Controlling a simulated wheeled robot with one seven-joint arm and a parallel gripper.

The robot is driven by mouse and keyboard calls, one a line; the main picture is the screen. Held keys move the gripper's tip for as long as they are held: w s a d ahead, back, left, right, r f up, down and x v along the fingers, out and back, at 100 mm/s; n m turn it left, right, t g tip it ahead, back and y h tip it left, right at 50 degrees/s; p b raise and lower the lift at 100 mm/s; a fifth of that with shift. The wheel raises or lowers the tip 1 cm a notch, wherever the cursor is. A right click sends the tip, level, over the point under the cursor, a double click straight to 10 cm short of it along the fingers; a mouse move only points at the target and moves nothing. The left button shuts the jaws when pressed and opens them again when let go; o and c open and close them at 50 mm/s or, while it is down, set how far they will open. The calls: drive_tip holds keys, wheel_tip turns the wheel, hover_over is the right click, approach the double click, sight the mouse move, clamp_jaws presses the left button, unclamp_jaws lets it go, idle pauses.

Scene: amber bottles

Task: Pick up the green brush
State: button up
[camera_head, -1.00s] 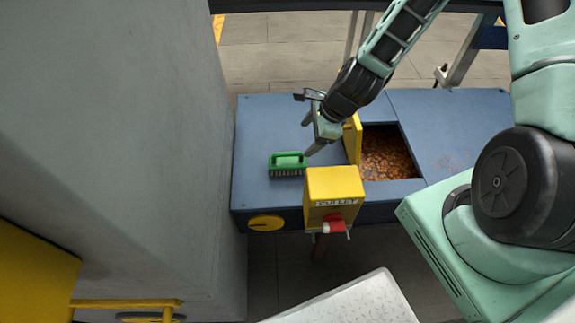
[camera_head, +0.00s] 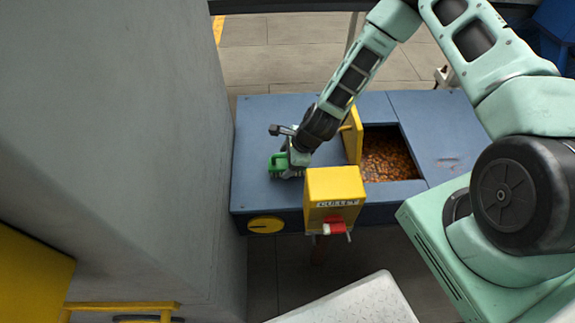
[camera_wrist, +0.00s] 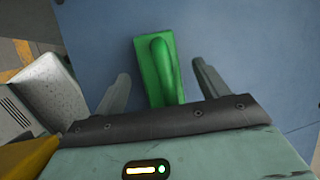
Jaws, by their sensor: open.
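The green brush (camera_head: 277,163) lies on the left part of the blue bench top, its right part hidden behind my gripper in the head view. In the wrist view the green brush (camera_wrist: 157,68) shows its block and raised handle, lying lengthwise between my two fingers. My gripper (camera_head: 289,168) is down at the brush in the head view. In the wrist view my gripper (camera_wrist: 160,82) is open, one finger on each side of the brush, with a visible gap on both sides. The brush's near end is hidden by my gripper body.
The blue bench (camera_head: 252,128) has an opening full of amber bottles (camera_head: 388,155) to the right, with an upright yellow flap (camera_head: 351,138) at its left edge. A yellow box (camera_head: 335,186) stands at the front edge. A grey wall (camera_head: 150,130) rises on the left.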

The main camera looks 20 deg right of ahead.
drive_tip(key=shift+w+a+f, duration=0.1)
drive_tip(key=shift+a+f, duration=0.05)
drive_tip(key=shift+f, duration=0.2)
drive_tip(key=shift+c, duration=0.3)
drive_tip(key=c, duration=1.1)
wheel_tip(320, 180, up, 10)
drive_tip(key=shift+r+p, duration=0.1)
drive_tip(key=shift+p, duration=0.3)
